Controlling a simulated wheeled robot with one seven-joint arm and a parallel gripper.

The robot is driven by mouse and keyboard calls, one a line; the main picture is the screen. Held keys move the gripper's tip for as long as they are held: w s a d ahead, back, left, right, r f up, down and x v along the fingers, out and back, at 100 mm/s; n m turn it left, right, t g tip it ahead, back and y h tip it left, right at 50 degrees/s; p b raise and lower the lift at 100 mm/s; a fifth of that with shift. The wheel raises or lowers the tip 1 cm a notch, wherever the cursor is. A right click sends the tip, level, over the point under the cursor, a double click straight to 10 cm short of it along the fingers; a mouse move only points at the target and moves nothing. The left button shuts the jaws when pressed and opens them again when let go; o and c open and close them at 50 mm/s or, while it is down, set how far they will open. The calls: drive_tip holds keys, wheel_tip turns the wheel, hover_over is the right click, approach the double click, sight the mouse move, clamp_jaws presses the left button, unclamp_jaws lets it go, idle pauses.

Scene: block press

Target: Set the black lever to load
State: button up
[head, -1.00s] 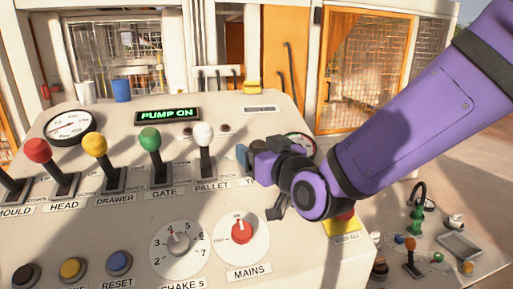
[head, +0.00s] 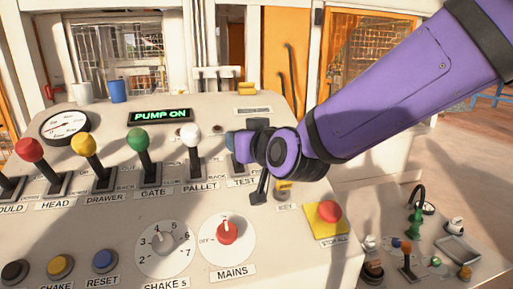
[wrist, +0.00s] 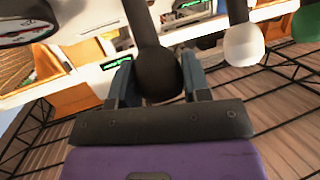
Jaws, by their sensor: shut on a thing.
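The black lever (wrist: 158,72) shows in the wrist view, its round black knob between the two fingers of my gripper (wrist: 158,88). My gripper is shut on that knob. In the head view my gripper (head: 233,142) is at the lever slot labelled TEST, right of the white PALLET lever (head: 191,137). There the black lever's knob is hidden behind my gripper and wrist. I cannot read a load mark beside its slot.
Green (head: 139,140), yellow (head: 84,145) and red (head: 30,150) levers stand in the row to the left. The red stop button (head: 328,211) and the MAINS knob (head: 226,232) are below my wrist. The display (head: 160,115) reads PUMP ON.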

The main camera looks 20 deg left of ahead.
drive_tip(key=shift+w+a+r+g+h, duration=0.7)
drive_tip(key=shift+w+r+g, duration=0.1)
drive_tip(key=shift+w, duration=0.1)
drive_tip(key=shift+w+a+m, duration=0.1)
drive_tip(key=shift+w+m, duration=0.2)
drive_tip(key=shift+w+a+r, duration=0.35)
drive_tip(key=shift+w+a, duration=0.05)
drive_tip(key=shift+w, duration=0.3)
drive_tip(key=shift+w+a+r, duration=0.15)
drive_tip(key=shift+w+a, duration=0.25)
drive_tip(key=shift+w, duration=0.35)
drive_tip(key=shift+w+a+r, duration=0.1)
drive_tip(key=shift+w+a, duration=0.3)
drive_tip(key=shift+w, duration=0.35)
drive_tip(key=o, duration=1.3)
drive_tip(key=v, duration=1)
drive_tip(key=shift+s+d+r, duration=0.15)
drive_tip(key=shift+s+d, duration=0.05)
drive_tip(key=shift+s, duration=0.1)
